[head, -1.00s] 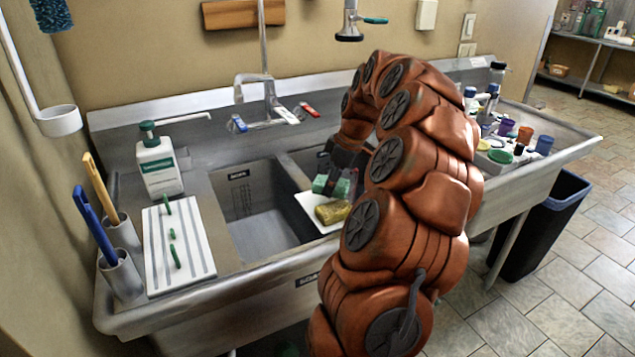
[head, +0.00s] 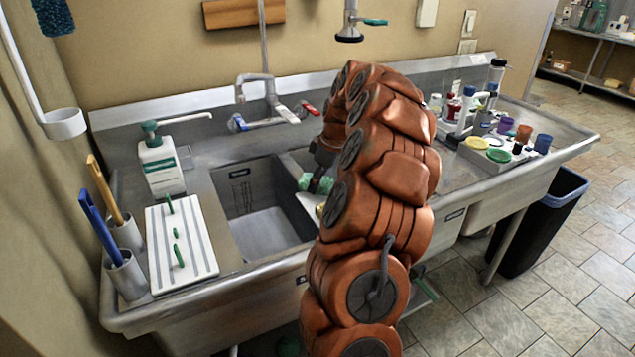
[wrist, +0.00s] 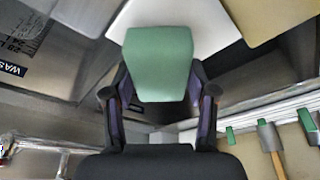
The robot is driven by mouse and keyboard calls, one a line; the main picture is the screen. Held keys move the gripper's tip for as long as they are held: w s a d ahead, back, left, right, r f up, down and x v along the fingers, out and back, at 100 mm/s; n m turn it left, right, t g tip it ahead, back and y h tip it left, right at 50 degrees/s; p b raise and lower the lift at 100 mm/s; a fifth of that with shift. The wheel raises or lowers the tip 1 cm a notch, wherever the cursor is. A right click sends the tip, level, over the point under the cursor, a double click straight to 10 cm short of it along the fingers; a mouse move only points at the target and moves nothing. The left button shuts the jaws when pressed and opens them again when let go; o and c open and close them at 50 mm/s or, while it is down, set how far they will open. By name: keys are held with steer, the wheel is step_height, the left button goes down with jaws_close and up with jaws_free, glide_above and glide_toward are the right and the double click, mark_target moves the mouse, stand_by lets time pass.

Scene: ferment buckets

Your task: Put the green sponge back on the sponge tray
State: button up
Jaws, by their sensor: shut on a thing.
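The green sponge (head: 305,181) is held between the fingers of my gripper (head: 319,184) in the head view, at the divider between the sink basins. In the wrist view the green sponge (wrist: 157,62) sits between both fingers of my gripper (wrist: 158,100). The white sponge tray (head: 304,203) is just below it, mostly hidden by my arm. A sliver of a yellow sponge (head: 320,209) shows on the tray. The tray (wrist: 190,18) also shows behind the green sponge in the wrist view. I cannot tell whether the sponge touches the tray.
An open sink basin (head: 262,215) lies left of my gripper. A soap bottle (head: 160,165) and a striped drying mat (head: 180,243) stand further left. The faucet (head: 268,100) rises behind. Bottles and cups (head: 505,140) crowd the counter at right.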

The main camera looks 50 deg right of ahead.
mark_target(329, 182)
steer(key=shift+f, duration=0.75)
steer(key=shift+f, duration=0.1)
steer(key=o, duration=1.1)
steer(key=b+v, duration=0.1)
steer(key=v, duration=1)
steer(key=shift+d+b, duration=0.15)
steer(key=shift+b, duration=0.2)
steer(key=shift+s+r, duration=0.2)
steer(key=shift+r, duration=0.4)
